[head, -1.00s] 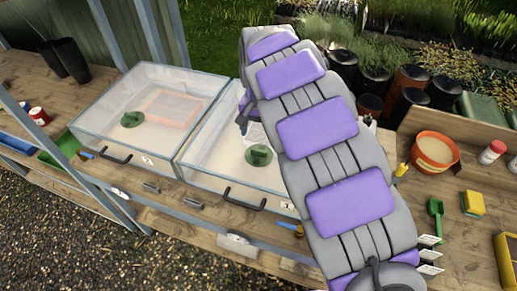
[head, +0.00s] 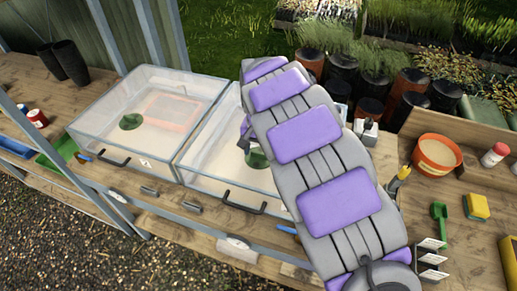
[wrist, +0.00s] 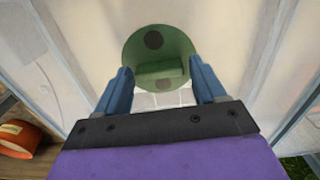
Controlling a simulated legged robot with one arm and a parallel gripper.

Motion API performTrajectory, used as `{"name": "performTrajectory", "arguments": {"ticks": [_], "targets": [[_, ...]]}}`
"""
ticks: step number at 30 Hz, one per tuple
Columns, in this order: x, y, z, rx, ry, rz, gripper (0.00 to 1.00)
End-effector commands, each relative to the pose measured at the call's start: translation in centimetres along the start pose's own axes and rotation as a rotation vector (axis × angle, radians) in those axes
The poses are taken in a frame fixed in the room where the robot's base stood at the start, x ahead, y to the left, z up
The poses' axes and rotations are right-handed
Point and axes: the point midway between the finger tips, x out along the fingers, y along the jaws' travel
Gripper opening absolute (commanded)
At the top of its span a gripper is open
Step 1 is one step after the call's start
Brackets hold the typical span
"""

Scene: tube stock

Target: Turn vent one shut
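Two clear-lidded boxes stand side by side on the bench, each with a round green vent on its lid. The left box's vent (head: 131,122) is in full view. The right box's vent (head: 257,160) is partly hidden behind my arm. I cannot read the box labels, so I cannot tell which is vent one. In the wrist view, a green vent (wrist: 158,48) with dark round spots and a raised grip bar (wrist: 172,72) lies ahead. My gripper (wrist: 160,68) is open, its blue fingers apart on either side of the bar. Contact is not visible.
The left box (head: 100,87) and the right box (head: 183,160) have dark front handles. An orange pot (head: 437,153), a yellow sponge (head: 476,206) and a green scoop (head: 439,220) lie to the right of my arm. Black pots stand behind.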

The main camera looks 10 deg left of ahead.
Motion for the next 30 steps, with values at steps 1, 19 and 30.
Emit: {"name": "performTrajectory", "arguments": {"ticks": [1,19,30], "targets": [[0.0,0.01,0.0,0.0,0.0,0.0,0.65],[-0.17,-0.1,0.02,0.019,-0.001,0.0,0.27],[0.06,-0.18,0.04,0.065,-0.002,0.001,0.27]]}}
